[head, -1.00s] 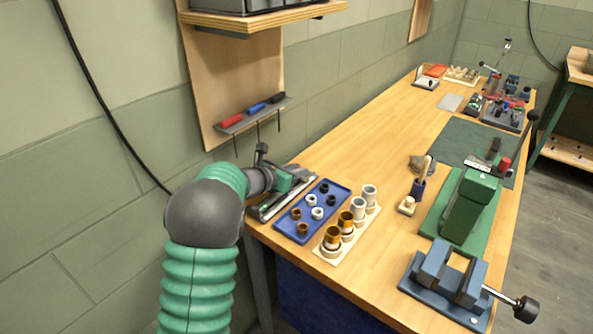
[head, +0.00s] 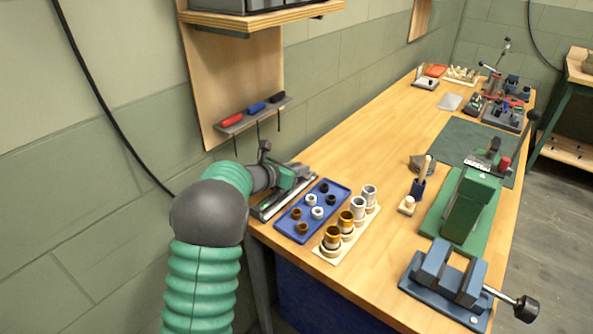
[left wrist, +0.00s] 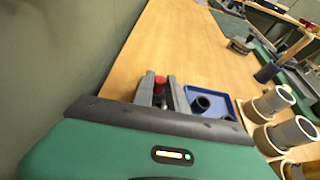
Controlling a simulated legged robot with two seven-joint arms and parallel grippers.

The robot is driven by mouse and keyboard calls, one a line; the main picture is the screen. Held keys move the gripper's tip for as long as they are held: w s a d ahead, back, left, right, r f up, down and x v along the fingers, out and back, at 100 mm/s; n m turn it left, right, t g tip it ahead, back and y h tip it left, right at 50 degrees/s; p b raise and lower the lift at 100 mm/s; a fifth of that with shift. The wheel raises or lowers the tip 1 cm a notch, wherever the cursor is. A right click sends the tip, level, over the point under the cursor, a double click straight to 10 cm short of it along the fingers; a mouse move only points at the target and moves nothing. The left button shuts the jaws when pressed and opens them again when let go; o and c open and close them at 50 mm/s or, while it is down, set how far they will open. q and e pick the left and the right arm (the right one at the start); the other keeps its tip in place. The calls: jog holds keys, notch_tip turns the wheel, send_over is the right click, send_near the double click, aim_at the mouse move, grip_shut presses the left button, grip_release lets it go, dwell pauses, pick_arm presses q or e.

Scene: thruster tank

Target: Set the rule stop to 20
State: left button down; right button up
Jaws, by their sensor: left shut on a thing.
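The rule (head: 270,210) is a long grey rail lying along the bench's near left corner, beside the blue tray. My left gripper (head: 303,172) reaches over it from the left, near its far end. In the left wrist view my two grey fingers (left wrist: 161,92) are closed about a small part with a red top (left wrist: 160,79), which I take to be the rule stop. The stop is hidden behind the gripper in the head view. The scale marks cannot be read. My right gripper is not in view.
A blue tray (head: 292,231) with small rings and a pale block (head: 328,257) with metal sleeves stand just right of the rule. A green press (head: 470,205) and a blue vise (head: 445,285) are farther right. The wall is close on the left.

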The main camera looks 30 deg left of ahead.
pick_arm(q)
jog(key=shift+w, duration=0.95)
jog(key=c, duration=1.3)
grip_release()
jog(key=v, duration=1.7)
jog(key=shift+f+p, duration=0.1)
jog(key=shift+p, duration=0.3)
